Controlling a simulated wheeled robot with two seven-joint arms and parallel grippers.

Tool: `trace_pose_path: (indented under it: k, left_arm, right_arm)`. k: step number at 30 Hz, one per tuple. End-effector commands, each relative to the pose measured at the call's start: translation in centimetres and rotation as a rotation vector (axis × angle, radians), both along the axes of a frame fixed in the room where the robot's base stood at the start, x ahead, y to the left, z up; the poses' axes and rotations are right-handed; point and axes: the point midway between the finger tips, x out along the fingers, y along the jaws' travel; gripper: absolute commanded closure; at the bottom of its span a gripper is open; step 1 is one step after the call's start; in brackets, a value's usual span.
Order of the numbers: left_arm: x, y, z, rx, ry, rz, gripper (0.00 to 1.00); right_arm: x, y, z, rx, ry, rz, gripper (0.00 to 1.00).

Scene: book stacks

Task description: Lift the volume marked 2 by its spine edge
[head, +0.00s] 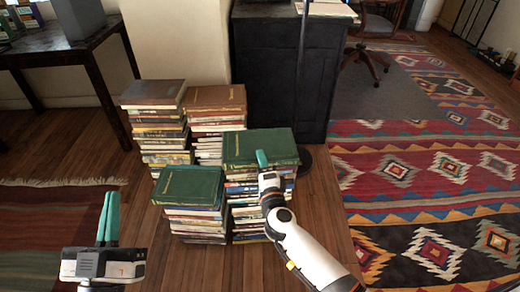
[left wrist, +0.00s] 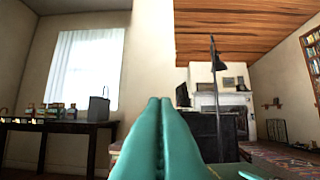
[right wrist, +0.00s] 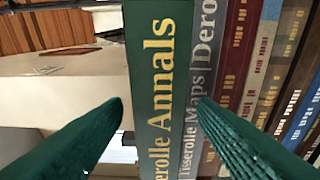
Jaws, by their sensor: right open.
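Green books lie on top of the right front stack (head: 240,145) and the left front stack (head: 190,184). I can make out no numeral 2 on any book. My right gripper (head: 262,158) is at the front edge of the right front stack's top book. In the right wrist view, its open fingers frame a green spine (right wrist: 158,60) lettered "Annals" in gold; nothing is gripped. A grey spine (right wrist: 193,100) lettered "Maps" lies beside it, partly behind the right finger. My left gripper (head: 110,200) is shut and empty, left of the stacks; its fingers meet in the left wrist view (left wrist: 160,102).
Two more stacks, one with a dark top book (head: 153,92) and one brown-topped (head: 215,97), stand behind. A black cabinet (head: 280,70) is behind them, a dark table (head: 60,50) at left. Patterned rugs (head: 430,165) cover the right floor; wood floor (head: 200,265) is clear in front.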

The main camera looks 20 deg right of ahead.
Motion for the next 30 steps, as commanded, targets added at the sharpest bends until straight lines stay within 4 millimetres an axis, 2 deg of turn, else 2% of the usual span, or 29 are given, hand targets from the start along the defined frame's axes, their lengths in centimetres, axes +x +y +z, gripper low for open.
trace_pose_path:
  k: [1,10,23,30]
  left_arm:
    - [0.0,0.0,0.0,0.000,0.001,0.000,1.00]
    - [0.0,0.0,0.0,0.001,0.002,0.000,1.00]
    - [0.0,0.1,-0.1,0.003,0.009,0.001,1.00]
    - [0.6,0.1,-1.3,0.028,0.103,0.007,1.00]
  right_arm:
    - [0.0,-0.1,0.1,0.000,-0.002,-0.001,0.52]
    - [0.0,-0.1,0.1,0.000,-0.003,-0.001,1.00]
    - [0.1,0.0,0.4,0.000,-0.006,0.000,1.00]
    - [0.1,0.0,1.0,-0.001,-0.007,0.000,1.00]
